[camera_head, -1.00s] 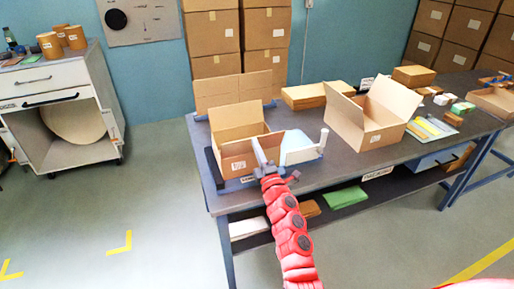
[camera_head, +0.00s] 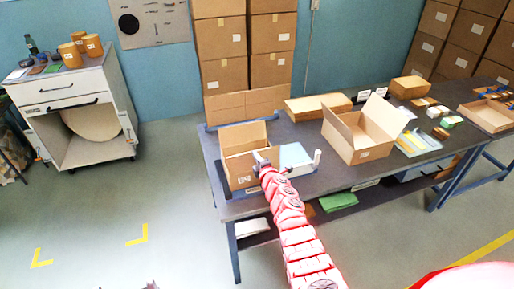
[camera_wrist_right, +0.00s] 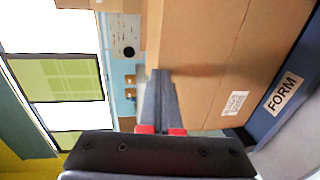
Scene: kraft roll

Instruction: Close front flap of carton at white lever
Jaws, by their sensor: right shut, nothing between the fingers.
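The brown carton (camera_head: 240,175) stands at the left end of the grey table, beside the white lever (camera_head: 317,158), which stands upright to its right. A tall flap (camera_head: 242,137) rises at the carton's back. The front flap's exact angle is unclear at this size. My right gripper (camera_head: 262,158) is shut and empty at the carton's right front corner. In the right wrist view its fingertips (camera_wrist_right: 160,75) are closed together close to the carton's brown side (camera_wrist_right: 205,60); contact is unclear. Small dark tips (camera_head: 150,285) at the bottom edge may be my left gripper, mostly cut off.
A white plate (camera_head: 294,156) lies between carton and lever. A larger open carton (camera_head: 362,140) stands farther right on the table, with a flat brown box (camera_head: 318,106) behind. A FORM label (camera_wrist_right: 283,93) is on the blue edge near the carton. Floor at left is clear.

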